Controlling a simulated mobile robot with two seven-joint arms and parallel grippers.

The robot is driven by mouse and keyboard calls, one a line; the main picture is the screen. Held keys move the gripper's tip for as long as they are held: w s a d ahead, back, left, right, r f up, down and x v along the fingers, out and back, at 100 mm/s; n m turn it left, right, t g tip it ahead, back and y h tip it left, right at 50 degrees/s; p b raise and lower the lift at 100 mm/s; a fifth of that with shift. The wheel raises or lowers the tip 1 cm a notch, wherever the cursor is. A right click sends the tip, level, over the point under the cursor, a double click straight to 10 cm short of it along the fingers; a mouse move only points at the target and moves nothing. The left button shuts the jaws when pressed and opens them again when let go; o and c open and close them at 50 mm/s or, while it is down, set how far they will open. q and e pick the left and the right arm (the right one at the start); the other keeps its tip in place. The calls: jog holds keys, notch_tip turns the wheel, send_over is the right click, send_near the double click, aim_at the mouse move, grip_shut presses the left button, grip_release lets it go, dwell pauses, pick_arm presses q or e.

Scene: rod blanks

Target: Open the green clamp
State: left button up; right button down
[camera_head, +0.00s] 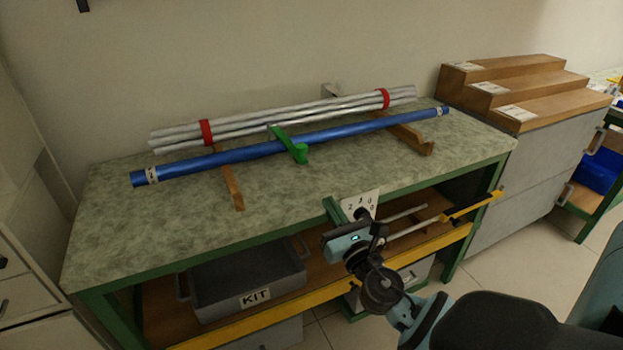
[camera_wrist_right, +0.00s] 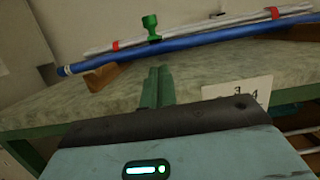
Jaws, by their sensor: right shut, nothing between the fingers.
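The green clamp (camera_head: 290,147) sits across the blue rod (camera_head: 210,160) near the middle of the bench. One end of it sticks out toward the bench's front edge. In the right wrist view the clamp (camera_wrist_right: 150,27) shows upright above the blue rod (camera_wrist_right: 190,46). I cannot tell whether it is open. My right gripper (camera_head: 331,204) is at the bench's front edge, apart from the clamp and to its lower right. Its green fingers (camera_wrist_right: 158,84) are together and empty, pointing toward the clamp in the wrist view. My left gripper is not in view.
Silvery rods with red bands (camera_head: 207,132) lie behind the blue rod, with wooden supports (camera_head: 231,186) under the rods. The bench top's front (camera_head: 150,225) is clear. Wooden steps (camera_head: 530,88) stand right.

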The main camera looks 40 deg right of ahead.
jog(key=x, duration=1)
jog(key=shift+p, duration=0.4)
